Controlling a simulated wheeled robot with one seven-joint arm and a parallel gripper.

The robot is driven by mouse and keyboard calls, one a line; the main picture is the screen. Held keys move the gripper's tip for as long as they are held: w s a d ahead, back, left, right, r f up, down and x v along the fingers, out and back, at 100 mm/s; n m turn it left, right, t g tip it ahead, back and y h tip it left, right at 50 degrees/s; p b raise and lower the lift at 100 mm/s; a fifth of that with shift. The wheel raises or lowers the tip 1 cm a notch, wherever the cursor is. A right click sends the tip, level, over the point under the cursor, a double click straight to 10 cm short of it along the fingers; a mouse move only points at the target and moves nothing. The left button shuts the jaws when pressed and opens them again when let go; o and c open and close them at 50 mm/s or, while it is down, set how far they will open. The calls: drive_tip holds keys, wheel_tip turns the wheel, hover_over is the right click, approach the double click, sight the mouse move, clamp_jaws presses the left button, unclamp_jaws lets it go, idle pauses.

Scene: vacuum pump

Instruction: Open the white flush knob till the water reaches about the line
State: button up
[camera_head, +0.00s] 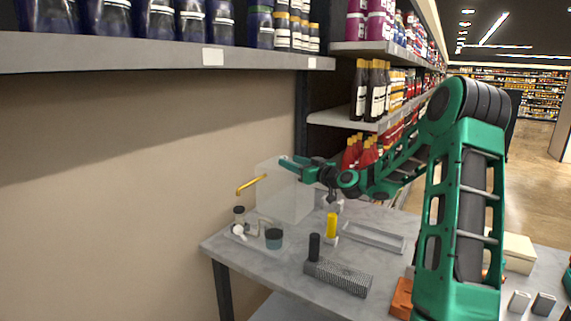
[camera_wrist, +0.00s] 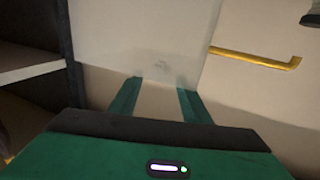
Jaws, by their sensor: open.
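A small white round part (camera_head: 239,230), which looks like the white flush knob, sits low at the left end of the grey table. A dark-capped clear piece (camera_head: 239,213) stands just behind it. A clear, box-like tank (camera_head: 285,190) stands at the back of the table; I cannot make out a water level or line. My gripper (camera_head: 290,164) is at the tank's upper edge, well above and right of the white part. In the wrist view my gripper (camera_wrist: 159,98) is open and empty, facing the clear panel (camera_wrist: 150,40). The knob is not in the wrist view.
A yellow pipe (camera_head: 251,185) sticks out left of the tank. A shelf (camera_head: 150,52) overhangs the left.

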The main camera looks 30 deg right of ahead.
sight(287, 159)
drive_tip(key=shift+x, duration=1.55)
drive_tip(key=c, duration=1)
drive_tip(key=shift+w+d+n+g+y, duration=0.15)
drive_tip(key=shift+n+y, duration=0.2)
drive_tip(key=shift+y, duration=0.2)
drive_tip(key=shift+s+d+n+g+y, duration=0.15)
drive_tip(key=shift+n+y, duration=0.2)
drive_tip(key=shift+y, duration=0.2)
drive_tip(key=shift+c, duration=0.2)
drive_tip(key=shift+w+d+r+n+g+y, duration=0.1)
drive_tip(key=shift+n+g+y, duration=0.65)
drive_tip(key=shift+y, duration=0.4)
drive_tip(key=shift+w+d+n+g+y, duration=0.15)
drive_tip(key=shift+n+g+y, duration=0.4)
drive_tip(key=shift+n+y, duration=0.5)
drive_tip(key=o, duration=1)
drive_tip(key=shift+a, duration=0.1)
